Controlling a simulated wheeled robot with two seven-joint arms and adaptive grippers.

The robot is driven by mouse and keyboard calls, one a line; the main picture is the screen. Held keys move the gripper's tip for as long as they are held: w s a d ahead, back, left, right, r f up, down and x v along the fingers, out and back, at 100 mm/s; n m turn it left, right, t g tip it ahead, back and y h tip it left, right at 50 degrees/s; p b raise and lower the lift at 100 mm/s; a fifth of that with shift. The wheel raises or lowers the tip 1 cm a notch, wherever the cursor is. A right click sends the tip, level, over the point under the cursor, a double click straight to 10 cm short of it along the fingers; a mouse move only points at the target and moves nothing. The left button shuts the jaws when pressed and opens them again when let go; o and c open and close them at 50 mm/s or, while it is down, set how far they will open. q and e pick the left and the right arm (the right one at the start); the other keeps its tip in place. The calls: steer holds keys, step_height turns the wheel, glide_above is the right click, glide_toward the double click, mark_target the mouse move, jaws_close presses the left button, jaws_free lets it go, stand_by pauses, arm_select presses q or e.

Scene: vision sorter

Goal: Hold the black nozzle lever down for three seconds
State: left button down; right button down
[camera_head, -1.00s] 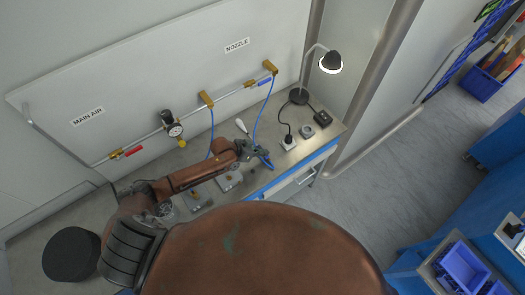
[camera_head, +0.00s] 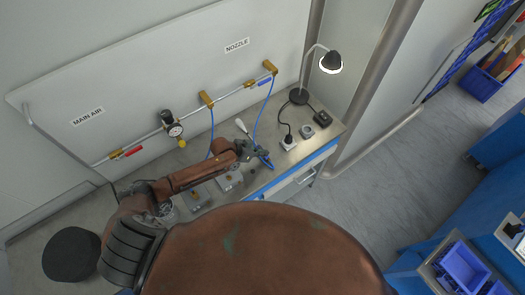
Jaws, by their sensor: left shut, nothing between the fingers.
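My left gripper (camera_head: 255,155) is over the bench near its front edge, right at the blue air nozzle (camera_head: 266,162). Its fingers are shut with nothing held between them. The blue nozzle lies partly behind the dark fingers, at the lower end of a thin blue hose (camera_head: 256,118) that drops from the wall pipe. The black lever is too small and too covered by the dark fingers to make out; I cannot tell whether it is pressed. My right gripper is not in view.
The bench (camera_head: 228,131) also holds a screwdriver-like tool with a pale handle (camera_head: 241,126), small boxed fittings (camera_head: 288,142), and a lamp (camera_head: 331,62). A gauge (camera_head: 175,130), red valve handle (camera_head: 133,152) and blue valve handle (camera_head: 264,81) sit on the pipe behind.

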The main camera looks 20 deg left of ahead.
arm_select(q)
steer(key=shift+f, duration=0.1)
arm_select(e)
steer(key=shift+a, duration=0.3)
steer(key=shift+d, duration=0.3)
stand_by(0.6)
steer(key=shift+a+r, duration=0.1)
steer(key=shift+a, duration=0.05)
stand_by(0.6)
arm_select(q)
steer(key=shift+r+p, duration=0.5)
steer(key=shift+r, duration=0.05)
steer(key=shift+r+p, duration=0.3)
steer(key=shift+r, duration=0.05)
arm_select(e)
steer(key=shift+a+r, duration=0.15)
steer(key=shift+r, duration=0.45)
